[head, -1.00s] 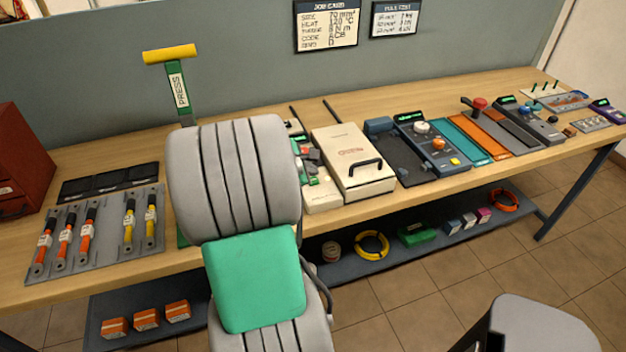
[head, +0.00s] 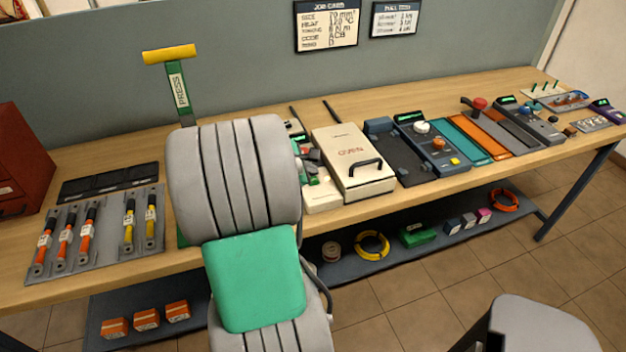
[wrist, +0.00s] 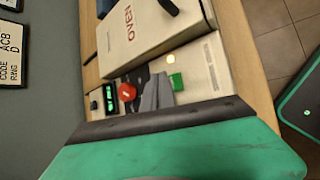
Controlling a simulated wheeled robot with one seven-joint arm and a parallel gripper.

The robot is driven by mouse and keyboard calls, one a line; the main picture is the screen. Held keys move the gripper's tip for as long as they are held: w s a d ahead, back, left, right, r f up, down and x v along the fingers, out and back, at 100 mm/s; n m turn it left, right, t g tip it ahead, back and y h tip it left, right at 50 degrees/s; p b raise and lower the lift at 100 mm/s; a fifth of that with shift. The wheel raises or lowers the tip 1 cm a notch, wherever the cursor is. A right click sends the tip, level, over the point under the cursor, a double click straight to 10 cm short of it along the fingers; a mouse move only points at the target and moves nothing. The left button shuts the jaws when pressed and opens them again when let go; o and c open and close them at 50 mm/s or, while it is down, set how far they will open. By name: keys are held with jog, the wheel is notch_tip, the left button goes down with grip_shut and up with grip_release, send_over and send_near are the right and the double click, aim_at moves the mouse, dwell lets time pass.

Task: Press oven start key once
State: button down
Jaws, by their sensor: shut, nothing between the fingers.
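The cream oven (head: 340,150) stands on the bench in the head view, its lid down with a black handle. It also fills the top of the wrist view (wrist: 150,32). In the wrist view its control strip shows a green display (wrist: 109,97), a red round knob (wrist: 127,92), a small lit pale yellow lamp (wrist: 171,59) and a green key (wrist: 177,82). My gripper (wrist: 158,92) is shut and empty, its grey fingers between the red knob and the green key. The fingertips look close beside the key; contact cannot be told.
A press with a yellow handle (head: 170,54) stands left of the oven. A tray of cables (head: 98,240) lies at the left. A blue-grey device with knobs (head: 437,146) is right of the oven. A lower shelf (head: 340,268) runs under the bench front.

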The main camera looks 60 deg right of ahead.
jog(key=shift+f, duration=0.1)
jog(key=shift+f, duration=0.3)
jog(key=shift+f, duration=0.5)
dwell(0.5)
jog(key=shift+r, duration=0.15)
jog(key=shift+r+p, duration=0.75)
notch_tip(320, 180, up, 5)
jog(key=p, duration=0.4)
dwell(0.6)
